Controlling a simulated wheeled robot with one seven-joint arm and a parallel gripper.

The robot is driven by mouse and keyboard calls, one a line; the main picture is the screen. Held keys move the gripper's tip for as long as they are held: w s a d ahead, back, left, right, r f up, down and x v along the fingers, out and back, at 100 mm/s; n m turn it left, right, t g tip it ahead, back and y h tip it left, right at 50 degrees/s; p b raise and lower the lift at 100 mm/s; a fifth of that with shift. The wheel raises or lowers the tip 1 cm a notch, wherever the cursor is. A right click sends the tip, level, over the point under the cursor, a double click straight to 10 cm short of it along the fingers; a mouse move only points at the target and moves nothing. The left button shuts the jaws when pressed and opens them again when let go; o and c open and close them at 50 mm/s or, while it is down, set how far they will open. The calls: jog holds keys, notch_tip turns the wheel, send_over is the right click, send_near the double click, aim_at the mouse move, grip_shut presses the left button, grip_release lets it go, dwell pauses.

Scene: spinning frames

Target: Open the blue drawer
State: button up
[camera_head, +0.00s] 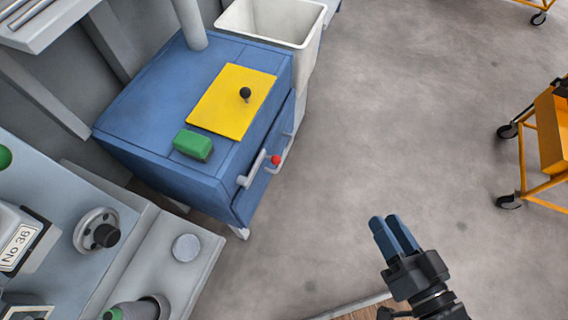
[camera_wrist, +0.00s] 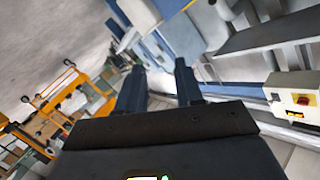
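The blue cabinet (camera_head: 150,110) stands at the upper left in the head view. Its drawer front (camera_head: 262,187) faces right, toward the open floor, and looks closed. Grey bar handles (camera_head: 252,170) sit on that front, with a red ball (camera_head: 276,160) beside them. My gripper (camera_head: 386,220) is over the floor, to the lower right of the cabinet and well apart from the handles. In the wrist view, the two blue fingers of my gripper (camera_wrist: 159,68) stand apart with nothing between them, so it is open and empty.
A yellow plate (camera_head: 225,105) with a black knob and a green block (camera_head: 193,145) lie on the cabinet top. A white bin (camera_head: 270,22) stands behind it. A grey machine (camera_head: 165,255) is at lower left. An orange cart (camera_head: 550,125) is at right. The floor between is clear.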

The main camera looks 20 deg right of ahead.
jog(key=w+a+f+m+b, duration=0.1)
jog(key=w+f+m+b, duration=0.25)
jog(key=w+f, duration=0.45)
jog(key=w+a+f+m+b, duration=0.2)
jog(key=w+f+b, duration=0.35)
jog(key=f, duration=0.35)
jog(key=m+y+b, duration=0.1)
jog(key=m+b, duration=0.3)
jog(key=b, duration=0.2)
send_near(285, 154)
jog(key=w+f, duration=0.2)
jog(key=w, duration=0.1)
jog(key=shift+t, duration=0.3)
jog(key=shift+w+a+f+b, duration=0.1)
jog(key=shift+w+a+b, duration=0.2)
jog(key=shift+w, duration=0.85)
jog(key=shift+w+a+f+b, duration=0.1)
jog(key=shift+w+b, duration=0.3)
jog(key=shift+w, duration=0.75)
jog(key=shift+w+a+b, duration=0.2)
jog(key=shift+w+b, duration=0.15)
jog(key=shift+w, duration=0.85)
jog(key=shift+c, duration=0.5)
grip_shut()
